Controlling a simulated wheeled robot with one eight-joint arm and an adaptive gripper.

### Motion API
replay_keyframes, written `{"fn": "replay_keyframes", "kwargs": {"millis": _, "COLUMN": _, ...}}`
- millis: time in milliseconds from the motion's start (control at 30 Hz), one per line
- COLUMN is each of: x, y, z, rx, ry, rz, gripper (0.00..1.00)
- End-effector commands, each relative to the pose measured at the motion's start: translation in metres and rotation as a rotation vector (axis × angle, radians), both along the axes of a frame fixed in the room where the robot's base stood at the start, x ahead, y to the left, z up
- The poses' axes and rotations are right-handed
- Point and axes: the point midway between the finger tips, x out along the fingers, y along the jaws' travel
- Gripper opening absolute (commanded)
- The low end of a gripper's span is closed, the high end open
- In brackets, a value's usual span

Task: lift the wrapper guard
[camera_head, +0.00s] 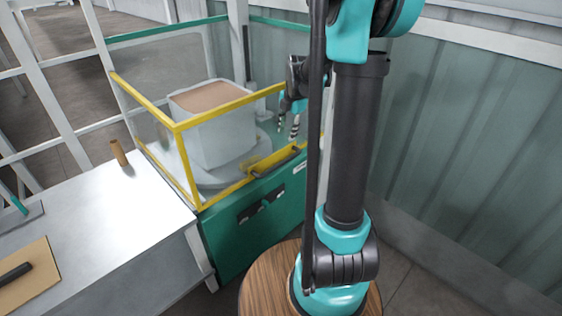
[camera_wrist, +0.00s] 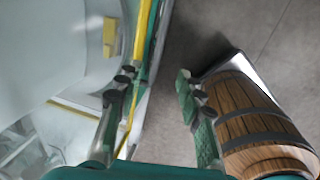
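The wrapper guard (camera_head: 230,106) is a yellow frame with clear panels around the wrapper, left of my arm in the head view. It looks closed and stands in front of the wrapped load (camera_head: 215,135). A yellow piece with a dark bar (camera_head: 273,163) sits low on its front side. My gripper (camera_head: 288,124) is near the right part of the frame, partly behind my arm. In the wrist view my gripper (camera_wrist: 155,78) is open and empty. A yellow bar (camera_wrist: 140,35) runs close to its left finger; I cannot tell whether they touch.
The green wrapper base (camera_head: 245,225) stands below the guard. A white table (camera_head: 110,230) at left holds a brown roll (camera_head: 118,152) and a tan board (camera_head: 35,285). A ribbed wall (camera_head: 470,150) closes the right side. Bare floor shows in the wrist view (camera_wrist: 225,25).

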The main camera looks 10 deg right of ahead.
Motion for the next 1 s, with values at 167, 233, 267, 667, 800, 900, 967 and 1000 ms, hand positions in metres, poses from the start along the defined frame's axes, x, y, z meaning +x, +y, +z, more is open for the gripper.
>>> {"fn": "replay_keyframes", "kwargs": {"millis": 167, "x": 0.005, "y": 0.003, "z": -0.027, "rx": 0.0, "ry": 0.0, "rz": -0.002, "gripper": 0.38}}
{"fn": "replay_keyframes", "kwargs": {"millis": 233, "x": 0.007, "y": 0.004, "z": -0.039, "rx": 0.0, "ry": 0.0, "rz": -0.002, "gripper": 0.38}}
{"fn": "replay_keyframes", "kwargs": {"millis": 267, "x": 0.008, "y": 0.005, "z": -0.045, "rx": 0.001, "ry": -0.001, "rz": -0.002, "gripper": 0.38}}
{"fn": "replay_keyframes", "kwargs": {"millis": 667, "x": 0.019, "y": 0.012, "z": -0.111, "rx": 0.0, "ry": -0.001, "rz": -0.002, "gripper": 0.38}}
{"fn": "replay_keyframes", "kwargs": {"millis": 800, "x": 0.022, "y": 0.014, "z": -0.132, "rx": 0.0, "ry": -0.001, "rz": -0.003, "gripper": 0.38}}
{"fn": "replay_keyframes", "kwargs": {"millis": 900, "x": 0.024, "y": 0.015, "z": -0.144, "rx": 0.0, "ry": -0.001, "rz": -0.004, "gripper": 0.38}}
{"fn": "replay_keyframes", "kwargs": {"millis": 967, "x": 0.026, "y": 0.016, "z": -0.15, "rx": 0.0, "ry": -0.001, "rz": -0.004, "gripper": 0.38}}
{"fn": "replay_keyframes", "kwargs": {"millis": 1000, "x": 0.026, "y": 0.016, "z": -0.153, "rx": 0.0, "ry": -0.001, "rz": -0.004, "gripper": 0.38}}
